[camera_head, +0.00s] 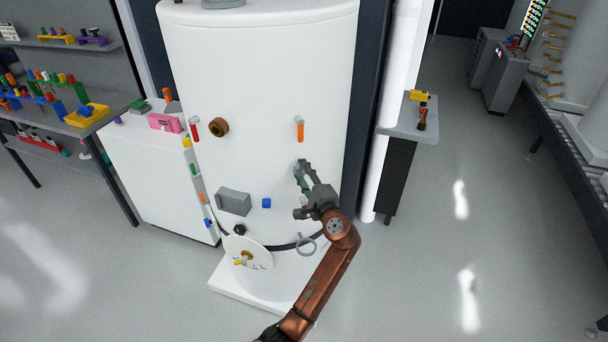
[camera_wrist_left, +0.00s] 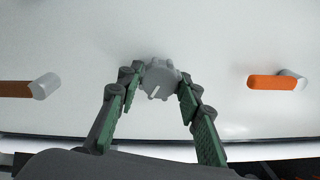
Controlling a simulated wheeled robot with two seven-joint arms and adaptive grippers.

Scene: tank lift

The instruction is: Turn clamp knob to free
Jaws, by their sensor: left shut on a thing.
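The clamp knob (camera_wrist_left: 161,76) is a small round grey knob with lobes and a white pointer mark. It stands on the white tank wall (camera_wrist_left: 220,45) in the left wrist view. My left gripper (camera_head: 301,173) is at the front of the white tank (camera_head: 262,70) in the head view, low on its right side. The green-padded fingers of the left gripper (camera_wrist_left: 159,84) are on both sides of the knob and shut on it. In the head view the knob is largely hidden by the fingers. My right gripper is not in view.
An orange handle (camera_head: 300,132) is on the tank above my gripper; a red handle (camera_head: 195,129) and brown round port (camera_head: 219,128) are further left. A grey box (camera_head: 234,201), blue block (camera_head: 266,203) and white disc (camera_head: 248,253) sit lower. The right floor is clear.

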